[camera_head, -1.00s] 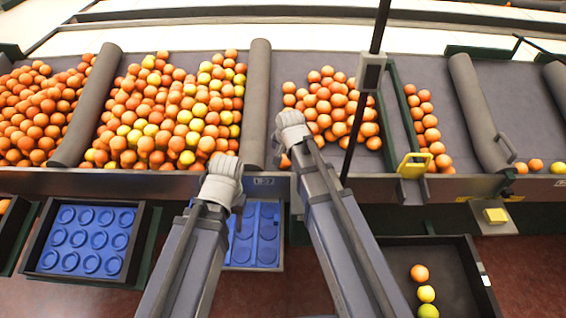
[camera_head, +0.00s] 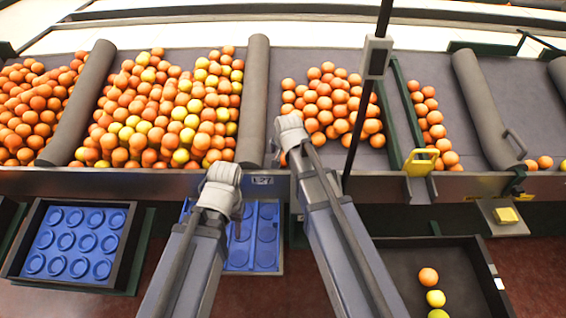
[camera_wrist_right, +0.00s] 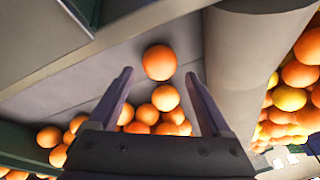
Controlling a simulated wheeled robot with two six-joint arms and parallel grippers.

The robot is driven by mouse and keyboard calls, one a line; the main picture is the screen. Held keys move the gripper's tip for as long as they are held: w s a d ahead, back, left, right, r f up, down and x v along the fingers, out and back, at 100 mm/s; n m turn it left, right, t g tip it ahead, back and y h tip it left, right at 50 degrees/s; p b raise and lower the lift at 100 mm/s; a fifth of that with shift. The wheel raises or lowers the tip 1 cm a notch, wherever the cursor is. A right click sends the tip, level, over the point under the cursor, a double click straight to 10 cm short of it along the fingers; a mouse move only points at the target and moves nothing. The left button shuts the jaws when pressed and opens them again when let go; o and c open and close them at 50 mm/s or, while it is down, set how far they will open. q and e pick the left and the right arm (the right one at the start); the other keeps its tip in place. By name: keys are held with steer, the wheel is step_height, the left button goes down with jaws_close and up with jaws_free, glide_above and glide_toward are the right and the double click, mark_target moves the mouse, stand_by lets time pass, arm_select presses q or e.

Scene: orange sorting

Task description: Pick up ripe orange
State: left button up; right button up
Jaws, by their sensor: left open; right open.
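Deep orange fruits lie in a loose pile (camera_head: 325,100) on the grey belt, right of the middle roller in the head view. My right gripper (camera_wrist_right: 158,76) is open and empty. In the right wrist view a single orange (camera_wrist_right: 160,60) lies just beyond and between its fingertips, with several more oranges (camera_wrist_right: 147,114) below it. In the head view the right gripper (camera_head: 286,150) is at the near left edge of this pile, its fingers mostly hidden. My left gripper (camera_head: 232,205) is open in front of the belt's near edge; its fingers are hardly visible.
A large mixed pile of orange and yellow fruit (camera_head: 170,110) lies left of the grey roller (camera_head: 254,100). A thin black post (camera_head: 361,120) stands right of my right arm. Blue trays (camera_head: 75,242) and a dark tray (camera_head: 400,262) with three fruits sit below the belt.

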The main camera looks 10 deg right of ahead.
mark_target(283, 158)
arm_select(q)
steer(key=shift+f+b, duration=2.4)
arm_select(e)
steer(key=shift+x, duration=2.65)
arm_select(q)
steer(key=shift+r, duration=0.1)
arm_select(e)
steer(key=shift+r, duration=0.1)
steer(key=c, duration=1.2)
arm_select(q)
steer(key=shift+r, duration=0.15)
arm_select(e)
steer(key=shift+r, duration=0.15)
arm_select(q)
step_height(283, 158, up, 10)
steer(key=p, duration=1)
arm_select(e)
step_height(283, 158, up, 10)
steer(key=shift+f, duration=0.1)
